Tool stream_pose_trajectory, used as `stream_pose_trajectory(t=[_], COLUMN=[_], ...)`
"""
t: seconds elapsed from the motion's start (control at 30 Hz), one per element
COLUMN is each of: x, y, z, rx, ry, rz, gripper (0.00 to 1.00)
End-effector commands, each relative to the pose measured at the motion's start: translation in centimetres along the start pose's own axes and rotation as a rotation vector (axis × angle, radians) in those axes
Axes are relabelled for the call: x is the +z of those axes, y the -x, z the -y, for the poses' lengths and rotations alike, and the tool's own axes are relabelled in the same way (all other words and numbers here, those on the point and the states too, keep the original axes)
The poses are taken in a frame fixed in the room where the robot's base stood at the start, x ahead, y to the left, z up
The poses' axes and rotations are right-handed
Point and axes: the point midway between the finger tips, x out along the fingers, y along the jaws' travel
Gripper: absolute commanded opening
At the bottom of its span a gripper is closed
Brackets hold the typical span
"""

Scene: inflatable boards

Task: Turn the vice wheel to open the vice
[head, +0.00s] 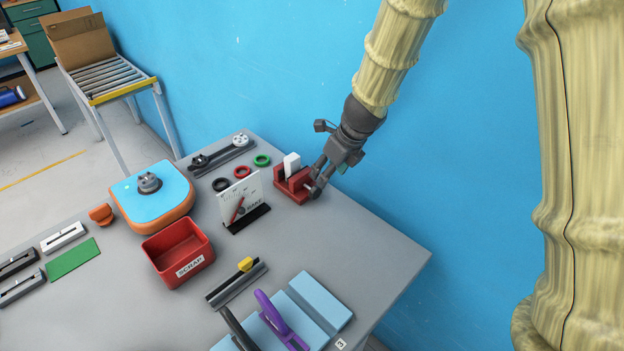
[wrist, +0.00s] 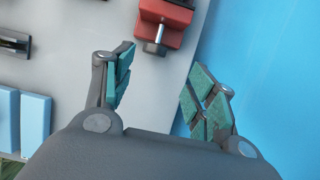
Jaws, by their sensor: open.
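The red vice (head: 292,190) sits on the grey workbench near its back edge by the blue wall, with a white upright piece (head: 292,163) at its jaws. In the wrist view part of the vice (wrist: 163,22) shows at the top, and a metal screw or handle (wrist: 153,47) sticks out of it toward me. I cannot make out a full wheel shape. My gripper (head: 318,180) is beside the vice's right end in the head view. In the wrist view my gripper (wrist: 160,68) is open, its green-padded fingers on either side of the screw's line, with nothing between them.
A white gauge board (head: 240,200) stands left of the vice. Several coloured rings (head: 262,160) lie behind it. A red SCRAP bin (head: 178,252) and light-blue boards (head: 320,303) are nearer the front. The bench right of the vice is clear.

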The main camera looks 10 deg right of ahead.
Motion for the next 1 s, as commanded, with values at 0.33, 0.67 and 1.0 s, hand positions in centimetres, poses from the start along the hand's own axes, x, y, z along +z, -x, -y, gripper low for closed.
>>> stream_pose_trajectory(t=[0.33, 0.67, 1.0], x=[-0.1, 0.3, 0.3], y=[-2.8, -8.0, -10.8], z=[-0.5, 0.2, 0.3], rx=[0.0, 0.005, 0.002], ry=[0.001, -0.005, -0.005], rz=[0.005, -0.003, -0.003], gripper=[0.57, 0.57, 0.57])
